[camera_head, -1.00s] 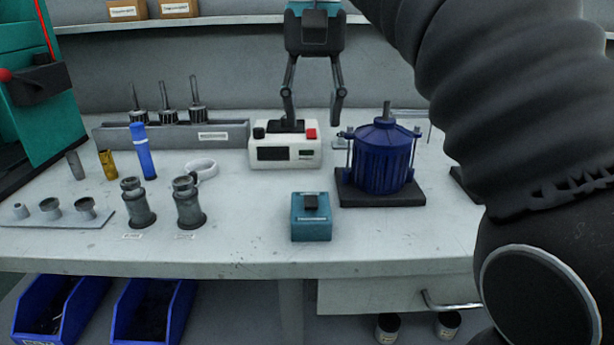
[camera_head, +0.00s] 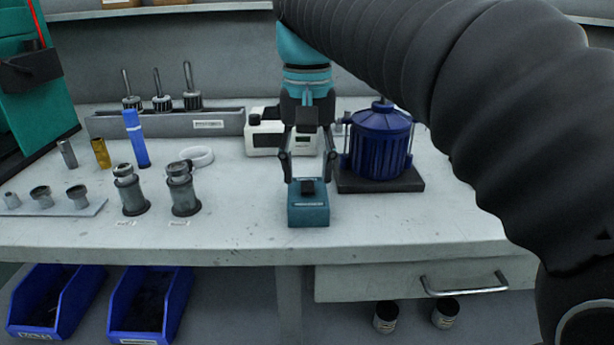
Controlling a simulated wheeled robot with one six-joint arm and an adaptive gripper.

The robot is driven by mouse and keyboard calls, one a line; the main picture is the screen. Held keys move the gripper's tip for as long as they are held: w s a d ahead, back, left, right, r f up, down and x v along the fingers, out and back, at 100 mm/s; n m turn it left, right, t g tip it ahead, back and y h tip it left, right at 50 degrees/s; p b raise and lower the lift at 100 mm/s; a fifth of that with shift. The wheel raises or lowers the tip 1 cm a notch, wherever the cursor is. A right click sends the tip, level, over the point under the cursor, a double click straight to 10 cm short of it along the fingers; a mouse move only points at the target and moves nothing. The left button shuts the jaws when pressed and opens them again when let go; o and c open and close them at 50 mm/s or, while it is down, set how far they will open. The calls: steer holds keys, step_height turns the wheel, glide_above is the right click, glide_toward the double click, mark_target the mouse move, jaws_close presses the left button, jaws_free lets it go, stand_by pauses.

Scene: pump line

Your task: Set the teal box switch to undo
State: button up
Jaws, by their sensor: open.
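The teal box switch (camera_head: 308,212) sits near the front of the bench, with a black rocker or knob (camera_head: 308,187) on its top face. Its label is too small to read, so I cannot tell which way it is set. My gripper (camera_head: 308,178) points down right over the box. Its two fingers are apart, one on each side of the black knob, with their tips close to the top of the box. I cannot tell whether they touch it.
A blue pump-like housing on a black base (camera_head: 380,185) stands close to the right. A white device (camera_head: 262,136) is behind my gripper. Grey fittings (camera_head: 182,190) and a blue cylinder (camera_head: 137,138) stand to the left. The bench front around the box is clear.

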steer(key=shift+f, duration=0.75)
jaws_close()
steer(key=shift+w+r+g+p, duration=0.2)
steer(key=shift+g+p, duration=0.2)
steer(key=shift+p, duration=0.45)
steer(key=shift+w+f+g, duration=0.1)
steer(key=shift+f+g, duration=0.15)
steer(key=shift+g, duration=0.55)
jaws_free()
